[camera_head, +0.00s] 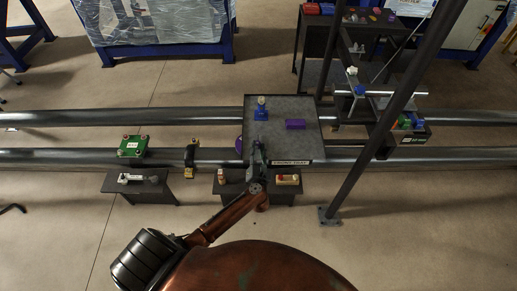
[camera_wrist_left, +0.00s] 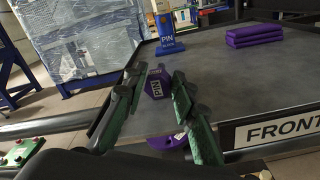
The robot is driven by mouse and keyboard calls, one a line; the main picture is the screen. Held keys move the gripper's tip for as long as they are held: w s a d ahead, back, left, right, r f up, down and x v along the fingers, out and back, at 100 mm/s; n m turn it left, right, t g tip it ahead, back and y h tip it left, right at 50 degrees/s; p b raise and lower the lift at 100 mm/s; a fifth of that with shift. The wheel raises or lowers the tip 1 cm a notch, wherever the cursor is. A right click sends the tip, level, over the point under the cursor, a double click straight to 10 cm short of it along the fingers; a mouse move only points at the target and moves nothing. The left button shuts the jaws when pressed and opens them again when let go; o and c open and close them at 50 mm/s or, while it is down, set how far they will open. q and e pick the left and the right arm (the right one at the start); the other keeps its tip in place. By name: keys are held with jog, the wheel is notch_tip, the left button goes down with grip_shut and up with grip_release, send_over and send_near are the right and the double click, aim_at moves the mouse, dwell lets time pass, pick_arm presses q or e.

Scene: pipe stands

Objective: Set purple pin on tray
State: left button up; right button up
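The purple pin (camera_wrist_left: 157,87), with a white PIN label, is between the two green fingers of my left gripper (camera_wrist_left: 158,82) in the left wrist view. The fingers look closed against its sides. The tray also shows in the left wrist view (camera_wrist_left: 235,75), behind the fingers. Whether the pin touches the tray is unclear. My right gripper is not in view.
A blue pin (camera_head: 261,112) stands at the tray's back left, with a purple block (camera_head: 295,124) right of it. A rounded purple thing (camera_head: 239,143) is at the tray's left edge. A dark slanted post (camera_head: 385,110) rises to the right. The tray's right front is clear.

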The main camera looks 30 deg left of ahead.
aim_at(258, 147)
pick_arm(q)
jog(key=shift+o, duration=0.7)
jog(key=o, duration=0.4)
jog(key=shift+s, duration=0.1)
jog(key=shift+f, duration=0.1)
jog(key=shift+d+f, duration=0.15)
jog(key=shift+r, duration=0.2)
jog(key=shift+s, duration=0.1)
jog(key=shift+v, duration=2)
jog(key=v, duration=0.3)
jog(key=shift+r, duration=0.1)
